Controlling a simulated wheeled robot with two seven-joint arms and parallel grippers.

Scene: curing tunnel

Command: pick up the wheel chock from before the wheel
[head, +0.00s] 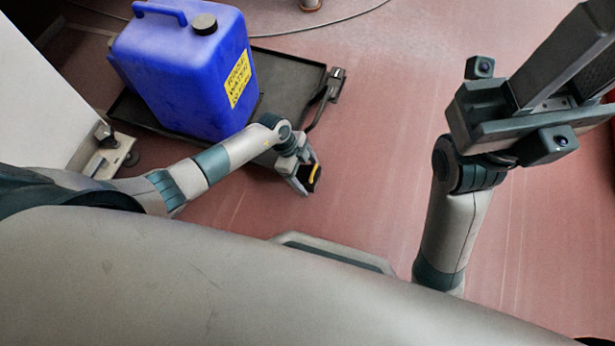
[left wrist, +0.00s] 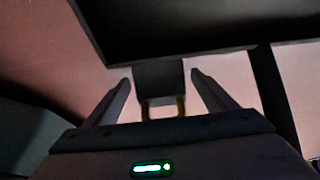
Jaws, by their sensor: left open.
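The wheel chock (head: 314,175), dark with yellow, sits on the floor by the near right corner of a low black cart (head: 290,68). My left gripper (head: 308,180) is open, its fingers on either side of the chock. In the left wrist view, the chock (left wrist: 160,78) is a dark block with yellow edges between the two open fingers (left wrist: 162,92), with gaps on both sides. The wheel behind it cannot be made out. My right gripper (head: 568,65) is raised at the right, far from the chock; its jaw opening is unclear.
A blue jerrycan (head: 185,75) with a yellow label stands on the cart. A cart handle or latch (head: 328,95) juts out at its right. A white panel (head: 45,95) with a caster is at the left. The red floor (head: 385,130) is clear between my arms.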

